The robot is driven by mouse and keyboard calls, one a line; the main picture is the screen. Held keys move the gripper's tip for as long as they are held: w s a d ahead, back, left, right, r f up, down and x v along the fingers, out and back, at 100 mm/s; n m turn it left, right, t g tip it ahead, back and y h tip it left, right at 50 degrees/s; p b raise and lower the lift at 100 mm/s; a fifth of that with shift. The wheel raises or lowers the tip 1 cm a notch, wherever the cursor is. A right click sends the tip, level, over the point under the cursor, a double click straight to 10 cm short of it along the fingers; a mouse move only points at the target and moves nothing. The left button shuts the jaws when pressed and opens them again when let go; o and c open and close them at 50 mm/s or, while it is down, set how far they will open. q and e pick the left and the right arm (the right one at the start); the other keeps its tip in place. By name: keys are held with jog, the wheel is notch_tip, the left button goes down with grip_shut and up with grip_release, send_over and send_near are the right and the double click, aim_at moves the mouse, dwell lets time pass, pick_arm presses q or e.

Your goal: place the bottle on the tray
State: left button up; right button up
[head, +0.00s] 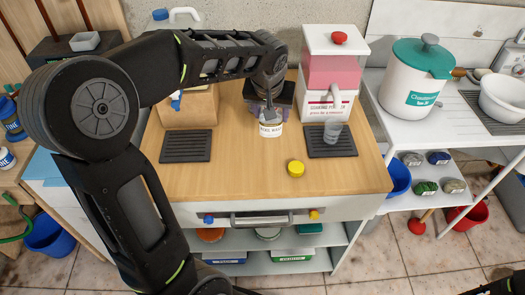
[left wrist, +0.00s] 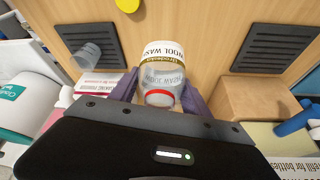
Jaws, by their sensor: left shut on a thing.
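The bottle (head: 271,130), a clear one with a white "wool wash" label, is between the fingers of my left gripper (head: 270,104). In the left wrist view the bottle (left wrist: 164,62) shows a red ring at its near end, and the left gripper (left wrist: 165,98) is shut on it. I cannot tell whether its base touches the wooden top. One black slatted tray (head: 186,146) lies to the left of the bottle, bare. Another black slatted tray (head: 331,148) lies to the right, with a clear cup (head: 333,131) on it.
A yellow lid (head: 295,168) lies on the wooden counter (head: 240,180) in front of the bottle. A pink-and-white dispenser (head: 333,75) stands behind the right tray. A tan box (head: 192,108) stands behind the left tray. The front of the counter is mostly clear.

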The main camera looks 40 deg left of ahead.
aim_at(271, 129)
pick_arm(q)
notch_tip(271, 129, down, 6)
jog(key=shift+p, duration=0.3)
jog(key=shift+f, duration=1.9)
jog(key=shift+f, duration=0.2)
jog(key=o, duration=1.4)
jog(key=shift+r, duration=0.1)
